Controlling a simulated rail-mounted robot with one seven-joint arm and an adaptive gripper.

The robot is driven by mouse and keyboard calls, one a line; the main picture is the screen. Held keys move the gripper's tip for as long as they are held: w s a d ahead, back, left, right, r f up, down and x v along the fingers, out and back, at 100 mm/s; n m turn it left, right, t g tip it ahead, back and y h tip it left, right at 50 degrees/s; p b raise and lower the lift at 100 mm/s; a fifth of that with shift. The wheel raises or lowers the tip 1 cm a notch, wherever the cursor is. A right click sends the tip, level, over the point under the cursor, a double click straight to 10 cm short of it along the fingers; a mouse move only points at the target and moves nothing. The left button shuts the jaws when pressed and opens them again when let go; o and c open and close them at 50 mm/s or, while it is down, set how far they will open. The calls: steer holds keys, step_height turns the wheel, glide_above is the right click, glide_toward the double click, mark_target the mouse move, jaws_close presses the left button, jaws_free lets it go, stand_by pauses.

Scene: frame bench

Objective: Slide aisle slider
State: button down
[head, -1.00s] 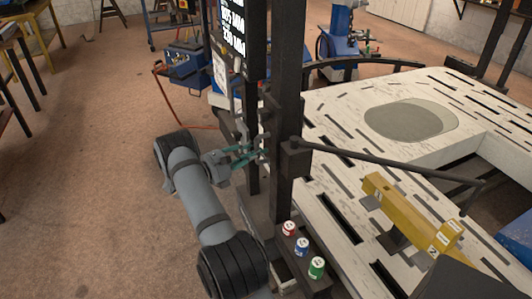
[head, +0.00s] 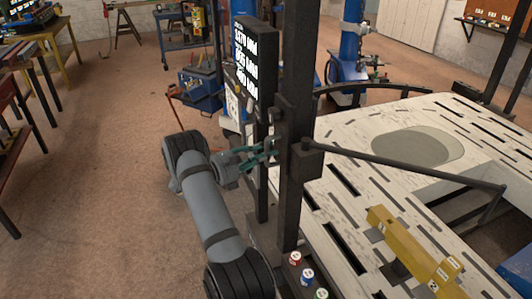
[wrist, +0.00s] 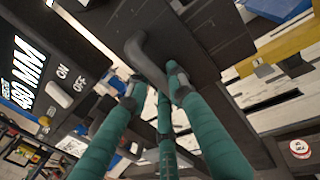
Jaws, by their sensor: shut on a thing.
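The aisle slider appears to be the dark carriage on the black upright (head: 293,190), with a curved dark handle (wrist: 148,62) that shows best in the wrist view. My gripper (head: 272,151) has green fingers and reaches the upright from the left. In the wrist view my gripper (wrist: 158,85) is shut on the handle, with fingers on both sides of it. The fingertips partly hide the handle's lower end. A black display box (head: 252,62) with white millimetre readings stands beside the upright; its edge also shows in the wrist view (wrist: 28,75), with ON and OFF marks.
A slotted white table (head: 355,140) lies right of the upright, bearing a yellow block (head: 405,240). A dark bar (head: 400,165) crosses above it.

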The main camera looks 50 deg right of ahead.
steer(key=c, duration=1.6)
jaws_free()
steer(key=v, duration=1.2)
steer(key=x, duration=1.2)
steer(key=shift+f+b, duration=0.5)
steer(key=shift+f, duration=0.2)
steer(key=shift+f+b, duration=0.35)
steer(key=shift+f, duration=0.3)
